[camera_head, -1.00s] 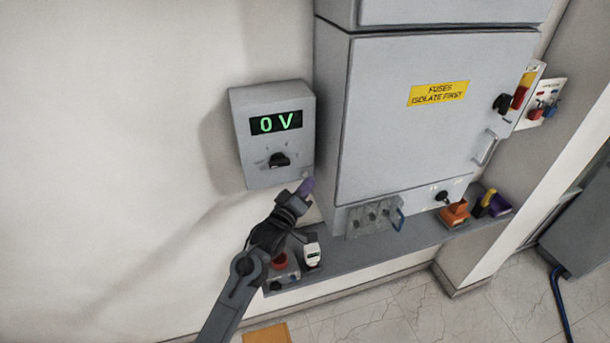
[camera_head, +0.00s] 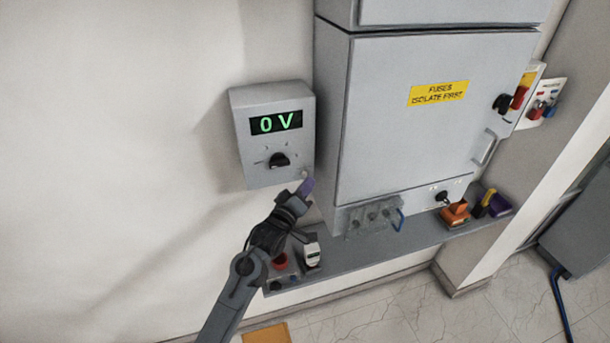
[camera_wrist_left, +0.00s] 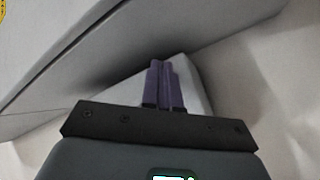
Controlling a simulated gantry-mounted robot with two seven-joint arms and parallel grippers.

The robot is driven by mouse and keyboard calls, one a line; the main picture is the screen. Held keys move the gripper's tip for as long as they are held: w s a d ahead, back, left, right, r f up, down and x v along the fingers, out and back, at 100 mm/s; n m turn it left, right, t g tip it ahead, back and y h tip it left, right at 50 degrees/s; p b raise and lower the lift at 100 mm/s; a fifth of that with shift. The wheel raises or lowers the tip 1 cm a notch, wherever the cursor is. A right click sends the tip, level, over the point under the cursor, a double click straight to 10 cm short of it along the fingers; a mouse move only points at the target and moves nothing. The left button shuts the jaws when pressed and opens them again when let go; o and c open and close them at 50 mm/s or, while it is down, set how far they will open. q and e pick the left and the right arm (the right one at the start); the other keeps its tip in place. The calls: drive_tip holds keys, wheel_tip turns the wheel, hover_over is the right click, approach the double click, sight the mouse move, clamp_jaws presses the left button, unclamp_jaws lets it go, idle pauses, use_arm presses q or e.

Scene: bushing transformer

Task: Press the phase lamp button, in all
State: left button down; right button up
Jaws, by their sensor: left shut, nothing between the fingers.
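The grey meter box (camera_head: 253,160) on the wall has a green display (camera_head: 276,122) reading "0 V" and a black rotary knob (camera_head: 279,160). A small pale round button (camera_head: 305,174) shows faintly at its lower right corner. I cannot tell whether it is the phase lamp button. My left gripper (camera_head: 306,186) is shut and empty, its purple fingertips at that corner, just below the button. I cannot tell whether they touch it. In the left wrist view the purple fingers (camera_wrist_left: 163,80) lie together in front of a pale box (camera_wrist_left: 199,85). My right gripper is in neither view.
Below is a shelf (camera_head: 350,258) carrying a red-button box (camera_head: 280,262), a small white meter (camera_head: 311,252) and an orange item (camera_head: 455,213). The wall left is clear.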

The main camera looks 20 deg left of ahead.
use_arm(q)
drive_tip(key=shift+w+a, duration=0.1)
drive_tip(key=shift+w, duration=0.05)
idle(0.4)
drive_tip(key=shift+w+a, duration=0.2)
drive_tip(key=shift+w+a, duration=0.25)
drive_tip(key=shift+w, duration=0.05)
idle(0.9)
drive_tip(key=shift+s+d, duration=0.1)
drive_tip(key=shift+s+d+p, duration=0.45)
drive_tip(key=shift+s+p, duration=0.1)
drive_tip(key=shift+p, duration=0.05)
drive_tip(key=shift+d, duration=0.1)
idle(0.3)
drive_tip(key=s+d+p, duration=0.1)
drive_tip(key=s, duration=0.1)
drive_tip(key=s+d+p, duration=0.1)
drive_tip(key=d+p, duration=0.1)
drive_tip(key=shift+s, duration=0.4)
